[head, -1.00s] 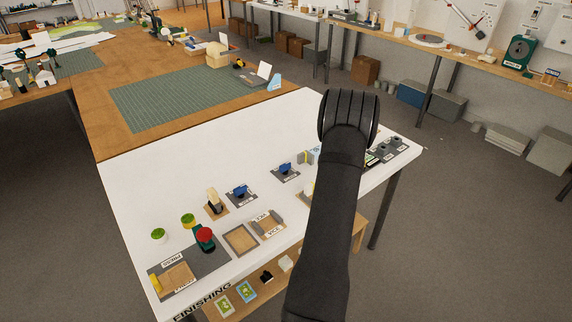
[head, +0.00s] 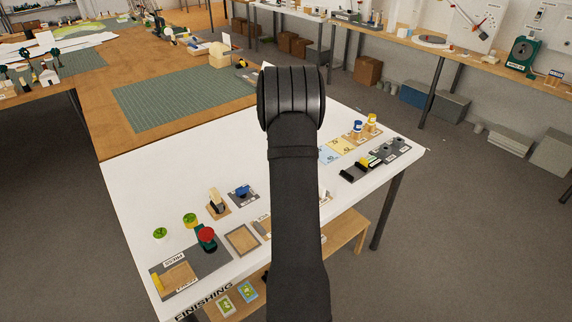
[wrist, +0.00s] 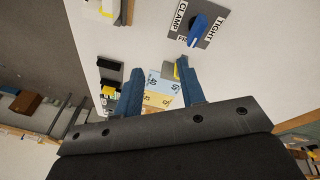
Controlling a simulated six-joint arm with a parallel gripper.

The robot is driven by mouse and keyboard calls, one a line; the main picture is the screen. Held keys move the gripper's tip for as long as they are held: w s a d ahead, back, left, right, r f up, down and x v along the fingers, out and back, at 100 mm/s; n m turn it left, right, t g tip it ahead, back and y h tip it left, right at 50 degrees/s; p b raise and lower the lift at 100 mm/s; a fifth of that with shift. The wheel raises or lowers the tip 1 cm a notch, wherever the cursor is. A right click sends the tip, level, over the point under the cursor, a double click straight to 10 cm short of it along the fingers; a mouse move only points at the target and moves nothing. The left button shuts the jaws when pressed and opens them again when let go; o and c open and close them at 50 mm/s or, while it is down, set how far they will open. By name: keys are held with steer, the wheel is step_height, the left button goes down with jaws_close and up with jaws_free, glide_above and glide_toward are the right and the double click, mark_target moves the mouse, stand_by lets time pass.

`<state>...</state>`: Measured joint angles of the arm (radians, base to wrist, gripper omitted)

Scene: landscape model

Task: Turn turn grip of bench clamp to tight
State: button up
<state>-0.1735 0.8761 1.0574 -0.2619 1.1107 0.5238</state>
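In the wrist view the bench clamp's dark plate (wrist: 213,16) lies on the white table with labels reading CLAMP and TIGHT. Its blue turn grip (wrist: 196,32) sits on the plate, slanted towards the TIGHT label. My gripper (wrist: 159,69) is open and empty, its two blue-grey fingers apart below and left of the grip in the picture, not touching it. In the head view my arm covers the gripper and the middle of the table.
Blue and yellow cards (head: 340,147) and two capped bottles (head: 364,126) stand right of my arm, with dark fixtures (head: 376,160) near the right edge. A red-topped press (head: 207,237), green pots (head: 190,219) and a wooden tray (head: 242,240) are at left. The table's back left is clear.

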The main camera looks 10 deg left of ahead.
steer(key=s+a+r+m+t, duration=0.1)
steer(key=s+a+r+m, duration=0.1)
steer(key=a+r+m, duration=0.55)
steer(key=shift+n+h, duration=0.4)
steer(key=shift+n, duration=0.25)
steer(key=x, duration=0.6)
steer(key=a+x, duration=0.1)
steer(key=x, duration=1.2)
steer(key=shift+w+a+f, duration=0.3)
steer(key=shift+c, duration=0.3)
jaws_close()
